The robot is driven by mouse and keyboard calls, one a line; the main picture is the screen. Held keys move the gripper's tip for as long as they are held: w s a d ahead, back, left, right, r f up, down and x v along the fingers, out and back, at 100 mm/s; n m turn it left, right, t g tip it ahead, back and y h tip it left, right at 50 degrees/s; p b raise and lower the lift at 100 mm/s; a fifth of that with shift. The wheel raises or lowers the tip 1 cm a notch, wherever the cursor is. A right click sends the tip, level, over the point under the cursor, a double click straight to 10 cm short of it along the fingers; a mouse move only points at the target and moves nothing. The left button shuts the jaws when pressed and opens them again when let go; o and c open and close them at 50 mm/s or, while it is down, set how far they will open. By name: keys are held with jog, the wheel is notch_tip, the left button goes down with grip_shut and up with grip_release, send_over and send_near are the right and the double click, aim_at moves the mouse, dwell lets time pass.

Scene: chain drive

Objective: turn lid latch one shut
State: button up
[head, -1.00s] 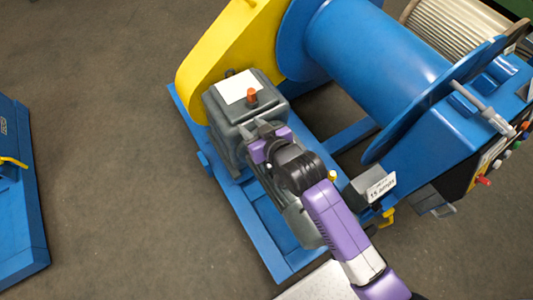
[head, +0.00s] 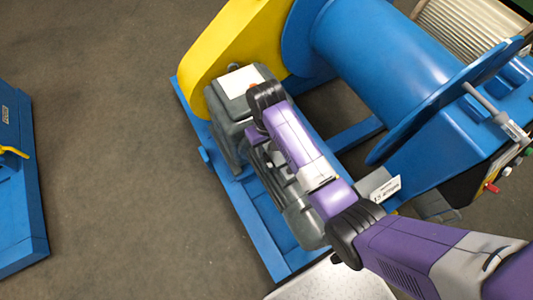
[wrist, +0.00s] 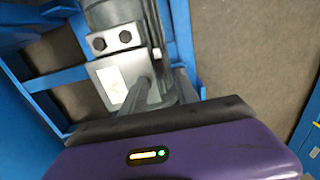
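I cannot make out lid latch one in either view. The yellow guard (head: 225,45) stands at the back left of the blue machine. In front of it is a grey gearbox (head: 228,112) with a white label (head: 241,80) on top; my arm covers its right part. My gripper (head: 252,135) is beside the gearbox, mostly hidden by my arm in the head view. In the wrist view, my two grey fingers (wrist: 162,86) stand apart with nothing clearly held. Just beyond them is a grey housing with a white patch (wrist: 112,82) and two bolt heads (wrist: 112,41).
A large blue drum (head: 375,55) lies to the right. The grey motor (head: 300,215) sits on the blue base frame (head: 245,205), below my arm. Another blue unit (head: 20,190) is at far left, with clear floor between.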

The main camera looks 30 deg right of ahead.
aim_at(266, 156)
notch_tip(266, 156, down, 6)
jog(key=shift+r+b, duration=0.1)
jog(key=shift+b, duration=0.2)
jog(key=shift+c, duration=0.3)
grip_shut()
